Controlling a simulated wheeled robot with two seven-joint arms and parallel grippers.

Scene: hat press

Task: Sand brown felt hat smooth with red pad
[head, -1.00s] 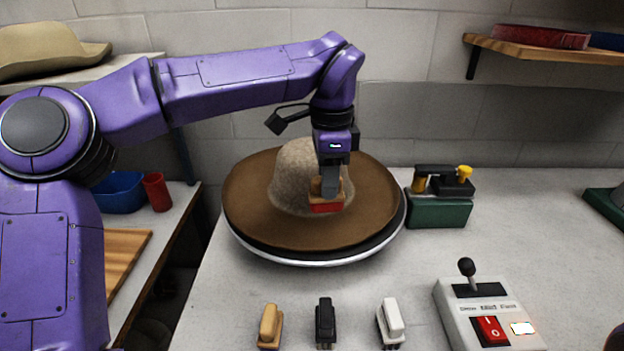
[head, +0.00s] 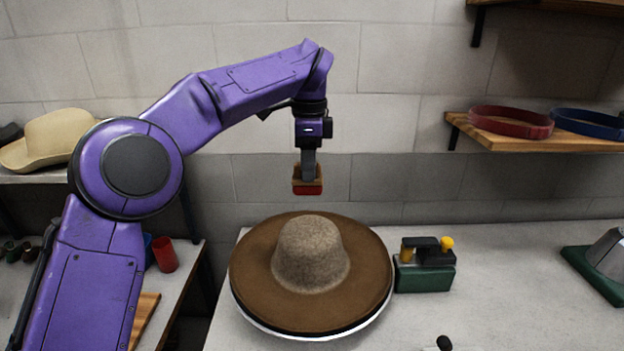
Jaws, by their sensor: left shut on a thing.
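The brown felt hat (head: 258,268) lies brim down on a round turntable (head: 318,338) with a pale rim. Its crown (head: 311,254) looks lighter and rougher than its smooth brown brim. My left gripper (head: 308,178) is shut on the wooden block of the red pad (head: 307,188). The pad hangs in the air above the hat, clear of the crown, with its red face down. My right gripper is not in view.
A green and black tool with a yellow knob (head: 425,266) stands right of the hat. Red (head: 511,122) and blue (head: 588,122) bands lie on a wooden shelf at the right. A tan hat (head: 48,137) and a red cup (head: 165,254) are at the left. The table's right part is mostly clear.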

